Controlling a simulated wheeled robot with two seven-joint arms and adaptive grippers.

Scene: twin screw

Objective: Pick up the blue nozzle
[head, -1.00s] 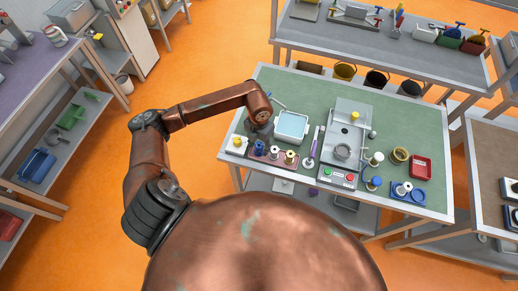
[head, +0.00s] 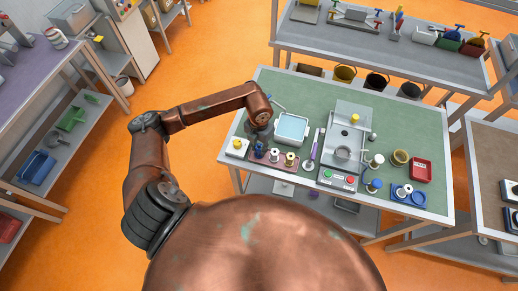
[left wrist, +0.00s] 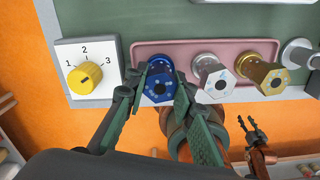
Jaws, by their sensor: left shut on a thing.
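The blue nozzle (left wrist: 158,84) sits between the two dark fingers of my left gripper (left wrist: 155,92) in the left wrist view. The fingers are shut on it from both sides. In the head view the nozzle (head: 260,149) shows just below my left gripper (head: 259,136), at the left end of the pink tray (head: 267,164). I cannot tell whether it is clear of the tray. My right gripper (left wrist: 252,130) shows small at the lower right of the left wrist view, with its fingers apart and empty.
A silver nozzle (left wrist: 212,78) and a gold nozzle (left wrist: 260,74) stand in the tray to the right. A yellow dial (left wrist: 85,78) is close on the left. A white-rimmed bin (head: 292,128) stands behind the tray. The green tabletop (head: 300,85) is clear at the back.

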